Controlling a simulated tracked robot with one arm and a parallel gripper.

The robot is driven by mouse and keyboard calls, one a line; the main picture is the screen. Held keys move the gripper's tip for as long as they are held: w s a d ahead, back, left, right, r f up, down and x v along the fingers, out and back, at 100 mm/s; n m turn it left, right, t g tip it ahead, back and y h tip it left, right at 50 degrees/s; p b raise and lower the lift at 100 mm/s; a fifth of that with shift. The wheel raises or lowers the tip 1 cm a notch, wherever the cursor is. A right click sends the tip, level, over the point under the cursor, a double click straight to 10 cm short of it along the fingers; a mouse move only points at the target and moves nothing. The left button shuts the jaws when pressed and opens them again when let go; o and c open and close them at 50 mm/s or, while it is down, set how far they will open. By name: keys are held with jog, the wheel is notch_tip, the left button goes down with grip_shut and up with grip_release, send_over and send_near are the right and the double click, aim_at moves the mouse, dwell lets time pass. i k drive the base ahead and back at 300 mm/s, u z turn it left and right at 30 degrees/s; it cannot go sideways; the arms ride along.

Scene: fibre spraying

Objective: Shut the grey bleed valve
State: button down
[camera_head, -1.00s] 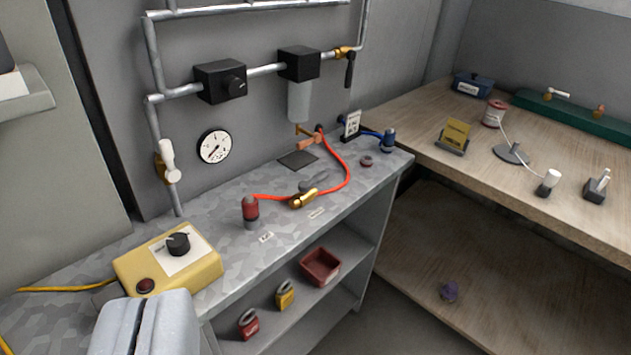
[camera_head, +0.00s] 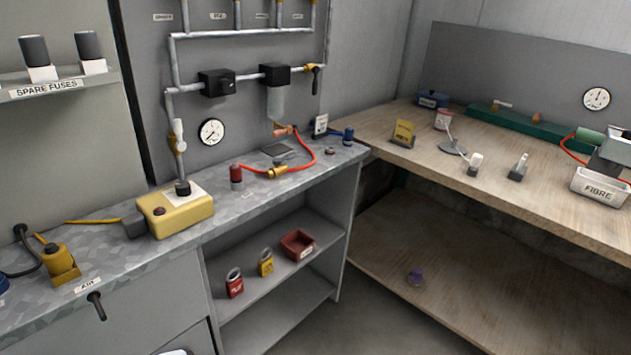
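A brass valve (camera_head: 278,172) with what looks like a grey lever sits on the red hose on the grey bench top. It is the only grey-handled valve I can make out; the lever is small, and its exact angle is hard to tell.
A white-handled valve (camera_head: 179,137) and a black-handled valve (camera_head: 315,78) are on the wall pipes. Padlocks and a red tray (camera_head: 298,245) lie on the shelf below.

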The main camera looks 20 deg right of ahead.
aim_at(285, 159)
jog(key=k, duration=0.45)
jog(key=z, duration=0.55)
jog(key=i, duration=2.05)
jog(key=u, duration=0.35)
